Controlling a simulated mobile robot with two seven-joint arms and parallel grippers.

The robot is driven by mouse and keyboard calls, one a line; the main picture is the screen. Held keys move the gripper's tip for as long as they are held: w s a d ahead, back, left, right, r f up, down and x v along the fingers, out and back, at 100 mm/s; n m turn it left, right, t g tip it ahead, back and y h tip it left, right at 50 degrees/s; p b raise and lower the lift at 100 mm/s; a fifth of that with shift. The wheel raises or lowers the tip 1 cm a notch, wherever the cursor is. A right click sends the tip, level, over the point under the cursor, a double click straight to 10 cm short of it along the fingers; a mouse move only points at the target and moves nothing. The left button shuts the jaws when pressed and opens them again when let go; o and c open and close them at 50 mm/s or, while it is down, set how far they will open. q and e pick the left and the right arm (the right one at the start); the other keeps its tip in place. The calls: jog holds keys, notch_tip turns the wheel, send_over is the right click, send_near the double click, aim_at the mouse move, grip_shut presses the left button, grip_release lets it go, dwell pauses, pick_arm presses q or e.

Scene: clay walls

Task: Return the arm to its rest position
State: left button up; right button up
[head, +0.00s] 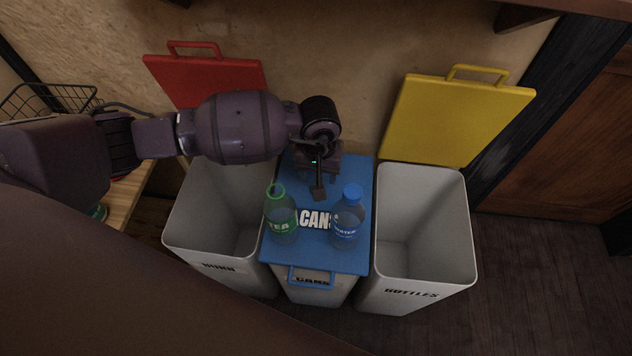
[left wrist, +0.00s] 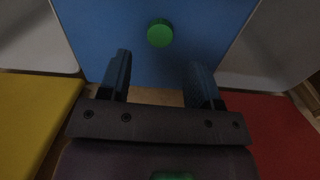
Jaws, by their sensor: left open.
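My left arm reaches in from the left in the head view. Its gripper (head: 319,188) hangs over the back part of the closed blue lid (head: 354,258) of the middle bin, behind two bottles. In the left wrist view the two fingers of the gripper (left wrist: 159,85) are apart with nothing between them. A green-capped tea bottle (head: 281,222) and a blue-capped water bottle (head: 347,222) stand upright on the blue lid, apart from the gripper. A round green cap (left wrist: 160,33) shows beyond the fingertips in the left wrist view. My right gripper is out of view.
An open bin (head: 181,228) stands left, its red lid (head: 213,78) raised. The BOTTLES bin (head: 459,235) stands right, open and apparently empty, its yellow lid (head: 455,120) raised. A wire basket (head: 48,98) sits far left. Dark floor (head: 545,280) is clear at right.

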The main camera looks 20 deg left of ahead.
pick_arm(q)
notch_tip(320, 180, up, 6)
jog(key=shift+f+p, duration=0.1)
jog(key=shift+p, duration=0.4)
